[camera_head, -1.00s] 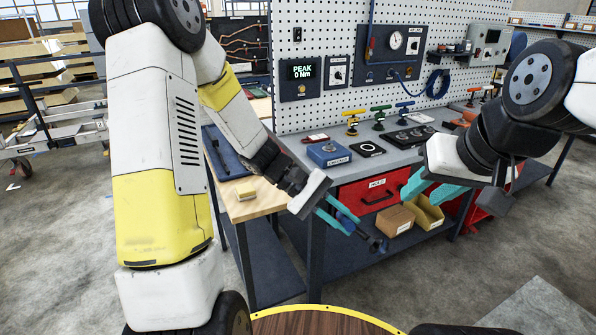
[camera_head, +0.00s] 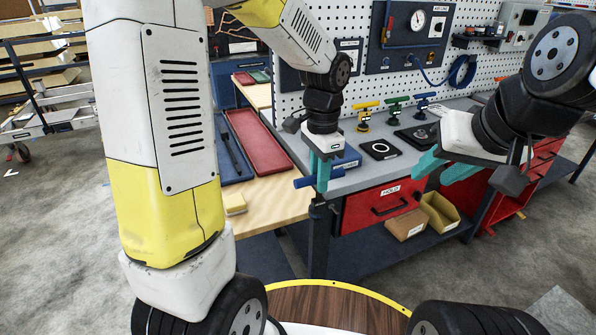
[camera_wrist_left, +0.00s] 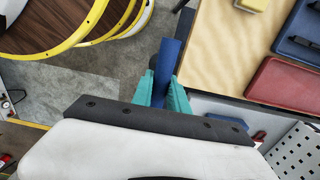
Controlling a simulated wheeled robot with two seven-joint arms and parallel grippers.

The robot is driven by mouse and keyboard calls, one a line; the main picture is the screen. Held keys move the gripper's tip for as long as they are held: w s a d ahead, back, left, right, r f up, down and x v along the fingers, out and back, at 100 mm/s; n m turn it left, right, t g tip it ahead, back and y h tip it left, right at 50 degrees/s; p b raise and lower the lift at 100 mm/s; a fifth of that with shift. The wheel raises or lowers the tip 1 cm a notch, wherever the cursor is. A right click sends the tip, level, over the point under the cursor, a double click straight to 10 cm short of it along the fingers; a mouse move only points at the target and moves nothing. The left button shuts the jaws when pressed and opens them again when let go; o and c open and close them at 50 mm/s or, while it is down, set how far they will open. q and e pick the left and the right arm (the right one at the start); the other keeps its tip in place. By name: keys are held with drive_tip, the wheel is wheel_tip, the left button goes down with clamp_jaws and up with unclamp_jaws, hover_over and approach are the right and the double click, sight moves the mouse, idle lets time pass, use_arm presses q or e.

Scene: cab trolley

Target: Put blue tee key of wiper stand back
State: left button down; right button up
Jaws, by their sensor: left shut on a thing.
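My left gripper (camera_head: 319,174) points down at the front left corner of the bench, above floor and bench edge. Its teal fingers are shut on a blue tee key (camera_head: 303,183), whose bar sticks out on both sides of them. In the left wrist view, the blue tee key (camera_wrist_left: 169,58) sits between the fingertips (camera_wrist_left: 163,85). Its far end is partly hidden. My right gripper (camera_head: 446,167) is open and empty in front of the bench, its teal fingers apart. I cannot tell which fixture is the wiper stand.
A red tray (camera_head: 258,146) and blue tray (camera_head: 226,160) lie on the wooden top. A red drawer (camera_head: 378,203) and cardboard box (camera_head: 403,224) are below.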

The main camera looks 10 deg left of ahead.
use_arm(q)
drive_tip(key=w+a+f, duration=0.5)
drive_tip(key=w+a, duration=0.5)
drive_tip(key=w, duration=0.1)
drive_tip(key=shift+w+a, duration=0.35)
drive_tip(key=shift+a, duration=0.05)
drive_tip(key=c, duration=1.3)
unclamp_jaws()
drive_tip(key=shift+r, duration=0.1)
wheel_tip(320, 180, up, 12)
drive_tip(key=s+r+n+t, duration=0.35)
drive_tip(key=s+r, duration=0.35)
drive_tip(key=s, duration=0.3)
drive_tip(key=s+d+f+n+t+h, duration=0.1)
drive_tip(key=s+n, duration=0.6)
drive_tip(key=s, duration=0.7)
drive_tip(key=shift+d+t+h, duration=0.6)
drive_tip(key=shift+d+t, duration=0.15)
drive_tip(key=shift+t, duration=0.2)
